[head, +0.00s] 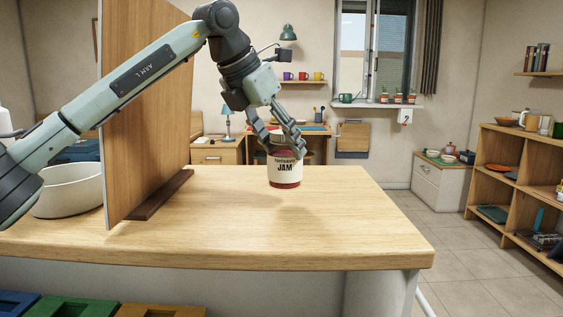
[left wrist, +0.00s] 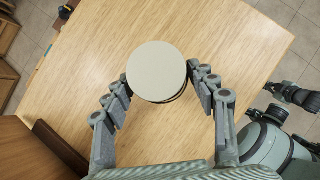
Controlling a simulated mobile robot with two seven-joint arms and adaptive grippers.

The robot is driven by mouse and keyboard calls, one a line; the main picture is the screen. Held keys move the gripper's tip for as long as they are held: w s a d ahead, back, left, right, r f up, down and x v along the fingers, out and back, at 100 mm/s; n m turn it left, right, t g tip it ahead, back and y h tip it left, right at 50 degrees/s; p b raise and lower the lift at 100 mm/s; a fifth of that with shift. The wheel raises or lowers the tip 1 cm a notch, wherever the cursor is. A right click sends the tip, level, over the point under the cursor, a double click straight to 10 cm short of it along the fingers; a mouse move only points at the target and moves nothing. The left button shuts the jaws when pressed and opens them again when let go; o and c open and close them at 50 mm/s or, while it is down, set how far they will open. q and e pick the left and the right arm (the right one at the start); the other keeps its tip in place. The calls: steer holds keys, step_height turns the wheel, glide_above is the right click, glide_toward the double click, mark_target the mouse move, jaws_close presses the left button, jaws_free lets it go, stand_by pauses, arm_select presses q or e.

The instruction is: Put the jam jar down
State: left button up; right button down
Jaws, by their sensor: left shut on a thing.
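The jam jar (head: 285,171) has a cream label reading JAM, a dark red band at its base and a pale lid. My left gripper (head: 282,143) is shut on it from above. The jar is upright over the wooden worktop (head: 240,226), near its far edge; I cannot tell whether its base touches the wood. In the left wrist view the round lid (left wrist: 157,71) sits between the fingers of my left gripper (left wrist: 160,80) and hides the jar's body. Parts that look like my right arm show at that view's right edge; its jaws are unclear.
A white bowl (head: 70,190) is behind the panel's left side. The worktop in front and right of the jar is clear.

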mark_target(281, 163)
arm_select(q)
steer(key=shift+f, duration=1.95)
steer(key=shift+f, duration=0.15)
steer(key=o, duration=1.5)
